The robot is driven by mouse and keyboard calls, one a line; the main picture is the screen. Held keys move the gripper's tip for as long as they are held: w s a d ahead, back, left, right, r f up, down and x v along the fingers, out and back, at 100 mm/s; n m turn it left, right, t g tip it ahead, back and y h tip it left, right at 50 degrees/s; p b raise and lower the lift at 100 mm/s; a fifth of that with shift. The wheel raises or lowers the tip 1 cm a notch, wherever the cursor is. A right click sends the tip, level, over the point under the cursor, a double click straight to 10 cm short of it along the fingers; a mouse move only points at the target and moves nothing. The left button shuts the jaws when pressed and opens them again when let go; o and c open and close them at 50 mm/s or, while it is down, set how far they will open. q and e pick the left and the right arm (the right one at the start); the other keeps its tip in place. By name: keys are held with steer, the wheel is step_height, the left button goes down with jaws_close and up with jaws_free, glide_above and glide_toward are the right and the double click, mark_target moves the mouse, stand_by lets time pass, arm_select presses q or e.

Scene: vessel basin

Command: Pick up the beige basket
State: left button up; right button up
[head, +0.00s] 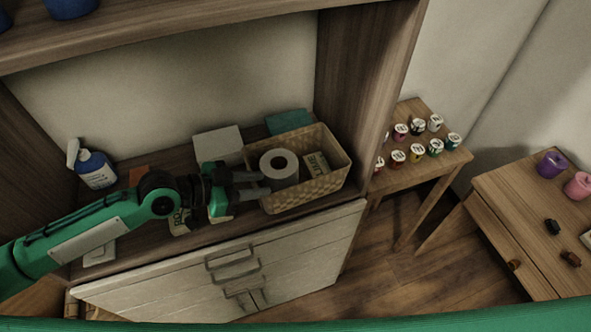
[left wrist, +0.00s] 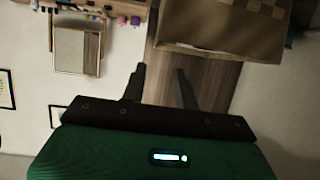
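The beige woven basket (head: 312,192) stands upright on the cabinet shelf and holds a toilet paper roll (head: 279,167) and a small labelled box (head: 316,165). My left gripper (head: 264,184) is at the basket's left end, fingers pointing right, overlapping its near left corner in the head view. The fingers are apart with nothing seen between them. In the left wrist view the basket (left wrist: 222,30) fills the upper right, beyond the fingertips (left wrist: 160,68); contact cannot be told. My right gripper is not in view.
A blue spray bottle (head: 95,170), a white box (head: 218,145) and a teal box (head: 289,122) stand on the shelf (head: 250,222). The cabinet's side panel (head: 362,75) is close right of the basket. A side table (head: 455,157) with several small jars stands further right.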

arm_select(q)
steer(key=x, duration=0.6)
steer(key=shift+d, duration=0.15)
steer(key=shift+s+p+x, duration=0.15)
steer(key=shift+p+x, duration=0.05)
steer(key=shift+x, duration=1.15)
steer(key=shift+s+p+x, duration=0.15)
steer(key=shift+x, duration=1.2)
steer(key=shift+c, duration=0.2)
jaws_close()
